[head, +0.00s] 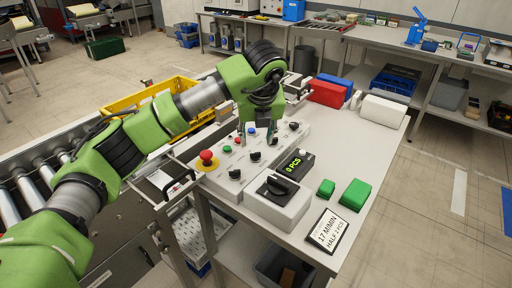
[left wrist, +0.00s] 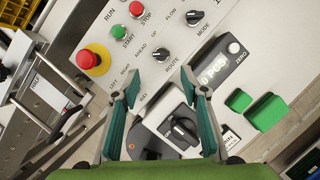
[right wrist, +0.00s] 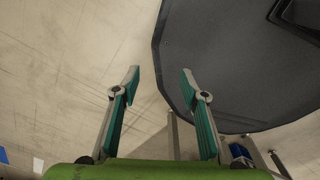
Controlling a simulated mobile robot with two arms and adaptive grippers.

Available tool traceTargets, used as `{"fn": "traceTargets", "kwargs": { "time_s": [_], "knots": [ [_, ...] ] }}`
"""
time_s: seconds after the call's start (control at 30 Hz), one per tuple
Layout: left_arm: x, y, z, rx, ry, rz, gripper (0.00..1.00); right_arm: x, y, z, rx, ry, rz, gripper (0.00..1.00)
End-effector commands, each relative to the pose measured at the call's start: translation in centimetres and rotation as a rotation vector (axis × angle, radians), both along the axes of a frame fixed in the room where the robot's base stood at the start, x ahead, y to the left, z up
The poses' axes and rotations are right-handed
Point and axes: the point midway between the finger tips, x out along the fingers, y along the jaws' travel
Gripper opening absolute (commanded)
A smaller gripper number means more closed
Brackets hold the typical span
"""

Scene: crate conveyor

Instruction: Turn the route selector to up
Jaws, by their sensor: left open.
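The route selector (left wrist: 161,54) is a small black knob on the light grey control panel, with RIGHT, AHEAD and UP printed beside it in the left wrist view. In the head view the route selector (head: 256,157) sits mid-panel. The mark its handle points to is too small to tell. My left gripper (left wrist: 160,75) is open and empty above the panel, its fingers either side of the knob in the picture and apart from it. My right gripper (right wrist: 160,74) is open and empty over the floor, away from the panel.
A red emergency button (head: 207,158), the mode knob (left wrist: 194,18) and a counter box (head: 295,164) are close by. A larger black rotary knob (head: 278,186) stands on its own box. Green blocks (head: 355,194) lie to the right. A dark rounded surface (right wrist: 240,60) is beside my right gripper.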

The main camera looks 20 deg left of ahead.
Motion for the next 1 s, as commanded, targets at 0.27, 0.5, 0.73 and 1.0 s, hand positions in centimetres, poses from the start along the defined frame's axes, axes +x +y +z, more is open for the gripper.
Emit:
{"fn": "traceTargets", "kwargs": {
  "time_s": [0.27, 0.5, 0.73, 1.0],
  "knots": [
    [1.9, 0.9, -5.1, -0.001, 0.003, -0.001, 0.40, 2.4, 0.2, 1.7, 0.003, -0.034, 0.000, 0.40],
    [2.8, 1.2, -7.3, -0.001, 0.000, -0.003, 0.40, 4.0, 0.3, 2.3, 0.006, -0.059, 0.000, 0.40],
    [2.9, 1.3, -7.7, -0.001, 0.000, -0.003, 0.40, 2.5, 0.2, 2.2, 0.004, -0.037, 0.000, 0.40],
    [2.9, 1.3, -7.7, -0.001, 0.000, -0.003, 0.02, 1.9, 0.1, 2.1, 0.003, -0.028, 0.000, 0.40]
  ]
}}
